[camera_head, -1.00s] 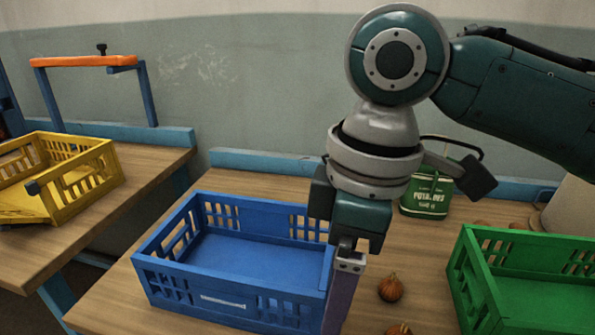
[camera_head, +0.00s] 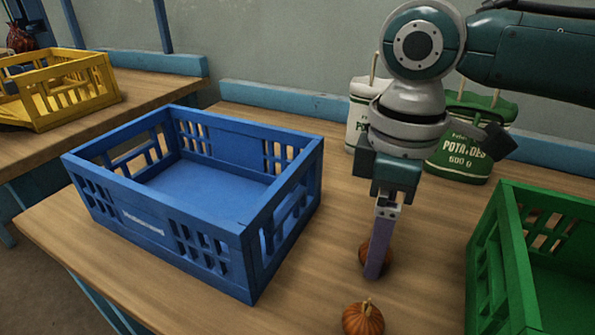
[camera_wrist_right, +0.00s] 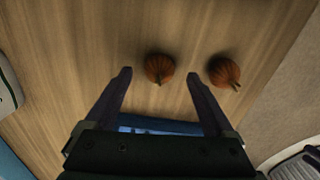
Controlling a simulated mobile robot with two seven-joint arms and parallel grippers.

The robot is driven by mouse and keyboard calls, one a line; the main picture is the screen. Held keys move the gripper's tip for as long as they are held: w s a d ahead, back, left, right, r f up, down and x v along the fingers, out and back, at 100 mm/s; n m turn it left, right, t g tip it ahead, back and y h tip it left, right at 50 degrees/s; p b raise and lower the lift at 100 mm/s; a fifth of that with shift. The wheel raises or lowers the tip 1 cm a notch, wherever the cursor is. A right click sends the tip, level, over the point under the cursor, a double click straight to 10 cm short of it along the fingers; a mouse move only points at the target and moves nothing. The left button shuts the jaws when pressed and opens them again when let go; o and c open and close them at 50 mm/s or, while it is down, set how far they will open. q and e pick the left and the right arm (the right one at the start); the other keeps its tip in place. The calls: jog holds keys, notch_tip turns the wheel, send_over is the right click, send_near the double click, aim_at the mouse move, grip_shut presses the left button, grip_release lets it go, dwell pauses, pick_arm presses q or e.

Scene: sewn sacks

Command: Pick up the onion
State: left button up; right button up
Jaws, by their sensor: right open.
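Two round orange-brown onions lie on the wooden table between the blue and green crates. The nearer onion (camera_head: 363,319) is in front of my right gripper; the farther onion (camera_head: 388,254) is partly hidden behind its finger. My right gripper (camera_head: 374,274) points down, open and empty, at the farther onion. In the right wrist view, one onion (camera_wrist_right: 159,68) lies in line with the gap between the fingertips (camera_wrist_right: 159,75), and another onion (camera_wrist_right: 223,71) lies right of the right finger. Whether a finger touches an onion I cannot tell. My left gripper is out of view.
A blue crate (camera_head: 245,227) stands left of my gripper and a green crate (camera_head: 505,268) on the right. A white sack (camera_head: 357,122) and a green potato sack (camera_head: 470,150) stand behind my arm. A yellow crate (camera_head: 78,110) is on the other table.

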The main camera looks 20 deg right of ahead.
notch_tip(320, 180, down, 2)
jog(key=shift+f, duration=0.1)
grip_shut()
dwell(0.7)
